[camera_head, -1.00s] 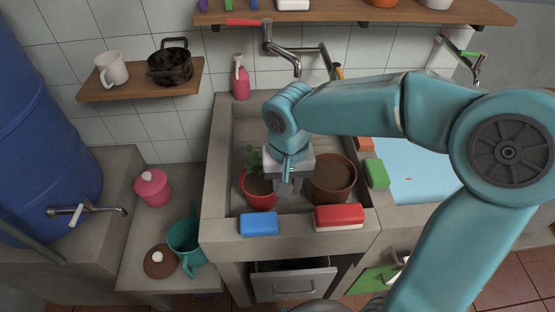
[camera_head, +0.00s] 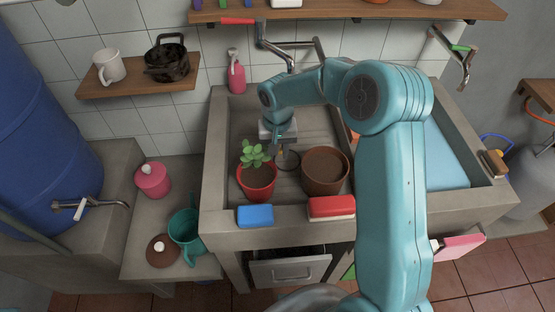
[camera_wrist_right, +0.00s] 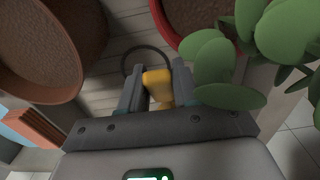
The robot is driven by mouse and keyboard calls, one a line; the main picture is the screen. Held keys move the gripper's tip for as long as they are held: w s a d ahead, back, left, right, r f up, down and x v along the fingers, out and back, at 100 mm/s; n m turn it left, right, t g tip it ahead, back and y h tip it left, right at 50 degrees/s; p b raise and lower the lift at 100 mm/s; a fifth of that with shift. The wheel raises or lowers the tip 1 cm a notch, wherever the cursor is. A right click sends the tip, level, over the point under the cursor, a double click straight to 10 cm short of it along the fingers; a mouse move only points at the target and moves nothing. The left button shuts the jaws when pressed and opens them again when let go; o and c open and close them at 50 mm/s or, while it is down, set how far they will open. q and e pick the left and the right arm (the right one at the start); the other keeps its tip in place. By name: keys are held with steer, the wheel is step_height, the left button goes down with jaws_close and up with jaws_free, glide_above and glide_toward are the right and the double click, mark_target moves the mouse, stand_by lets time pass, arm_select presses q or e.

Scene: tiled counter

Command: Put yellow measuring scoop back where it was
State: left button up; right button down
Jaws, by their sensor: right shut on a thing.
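My right gripper (camera_head: 281,158) is at the back of the basin, behind and between the two pots. In the right wrist view its jaws (camera_wrist_right: 157,88) are shut on the yellow measuring scoop (camera_wrist_right: 157,84). Only a short yellow part of the scoop shows between the fingers; its full shape is hidden. In the head view I cannot make out the scoop. A thin dark ring (camera_wrist_right: 146,56) shows just beyond the fingertips, over the basin floor; I cannot tell whether it touches the scoop. My left gripper is not in view.
A red pot with a green plant (camera_head: 257,178) and a brown soil-filled pot (camera_head: 326,171) stand close by in the basin (camera_head: 216,150). Plant leaves (camera_wrist_right: 226,95) overlap the jaw in the wrist view. Blue (camera_head: 255,215) and red (camera_head: 331,207) blocks lie on the front rim.

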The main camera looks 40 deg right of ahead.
step_height(320, 180, down, 4)
steer(key=shift+s+r, duration=0.1)
steer(key=shift+f, duration=0.45)
steer(key=shift+r, duration=0.1)
steer(key=c, duration=0.8)
jaws_free()
steer(key=shift+f, duration=0.2)
steer(key=shift+r, duration=0.1)
